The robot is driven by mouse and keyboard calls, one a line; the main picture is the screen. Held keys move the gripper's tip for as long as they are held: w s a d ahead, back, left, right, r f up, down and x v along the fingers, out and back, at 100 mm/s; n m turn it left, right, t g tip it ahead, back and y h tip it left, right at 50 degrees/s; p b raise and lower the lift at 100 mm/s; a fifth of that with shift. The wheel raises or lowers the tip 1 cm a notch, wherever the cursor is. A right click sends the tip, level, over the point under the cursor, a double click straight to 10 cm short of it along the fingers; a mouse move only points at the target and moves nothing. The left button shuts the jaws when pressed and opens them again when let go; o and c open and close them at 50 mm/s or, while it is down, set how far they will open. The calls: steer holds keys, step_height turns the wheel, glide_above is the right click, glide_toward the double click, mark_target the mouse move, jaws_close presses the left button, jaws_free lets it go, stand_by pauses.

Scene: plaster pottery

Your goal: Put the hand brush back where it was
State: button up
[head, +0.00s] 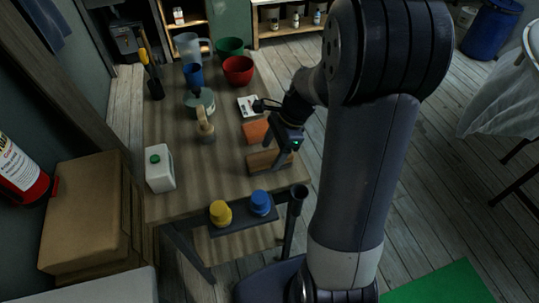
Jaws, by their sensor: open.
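A brown wooden block-like thing, which looks like the hand brush (266,161), lies near the right front edge of the wooden table (185,190). Its bristles cannot be made out.
An orange block (256,131) and a white box (248,106) lie just behind. A wooden mallet-like tool (206,122), a white bottle (160,168), bowls and jugs stand left and back. The table's left middle is clear.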

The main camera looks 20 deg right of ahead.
steer(key=v, duration=0.9)
steer(key=shift+r, duration=0.15)
